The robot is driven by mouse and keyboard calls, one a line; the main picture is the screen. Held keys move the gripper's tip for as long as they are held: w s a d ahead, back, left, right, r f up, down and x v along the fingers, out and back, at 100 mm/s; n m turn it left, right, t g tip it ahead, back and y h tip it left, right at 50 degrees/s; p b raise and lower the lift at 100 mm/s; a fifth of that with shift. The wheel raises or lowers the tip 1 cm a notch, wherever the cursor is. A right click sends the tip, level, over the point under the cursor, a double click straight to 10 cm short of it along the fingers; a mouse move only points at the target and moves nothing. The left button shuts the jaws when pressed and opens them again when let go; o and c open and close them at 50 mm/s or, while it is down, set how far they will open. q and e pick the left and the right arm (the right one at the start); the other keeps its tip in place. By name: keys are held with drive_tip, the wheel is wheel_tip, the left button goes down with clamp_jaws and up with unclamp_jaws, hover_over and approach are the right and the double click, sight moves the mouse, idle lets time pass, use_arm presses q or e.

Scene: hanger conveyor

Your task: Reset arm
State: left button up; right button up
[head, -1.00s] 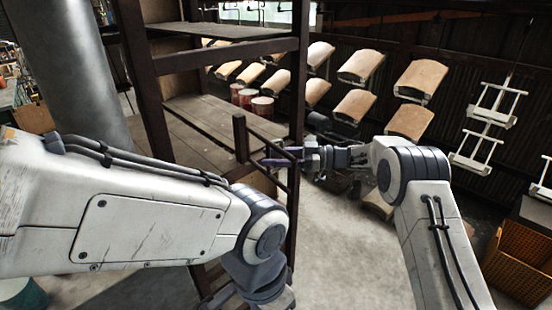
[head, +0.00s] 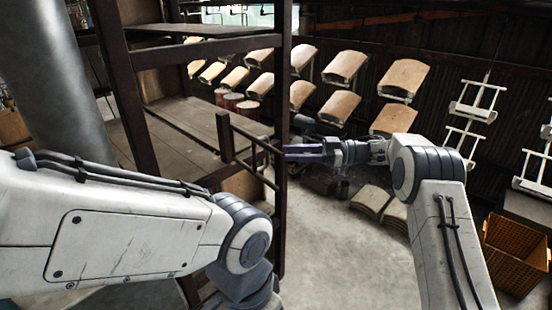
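My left arm (head: 130,225) comes in from the left, bends down at its elbow, and its gripper is out of view below the frame. My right arm (head: 430,190) rises from the lower right and its wrist points left. My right gripper (head: 305,152) shows at mid-frame with long purple-grey fingers seen side-on, close to the dark rack post in the picture. I cannot tell how far apart the fingers are. I see no object in them.
A dark shelf rack (head: 120,100) stands at left centre, beside a grey column (head: 60,80). Curved wooden panels (head: 345,68) and white hanger frames (head: 465,130) hang behind. An orange crate (head: 515,255) stands at right. Wooden panels (head: 370,200) lie on the concrete floor (head: 340,260).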

drive_tip(key=shift+d, duration=0.55)
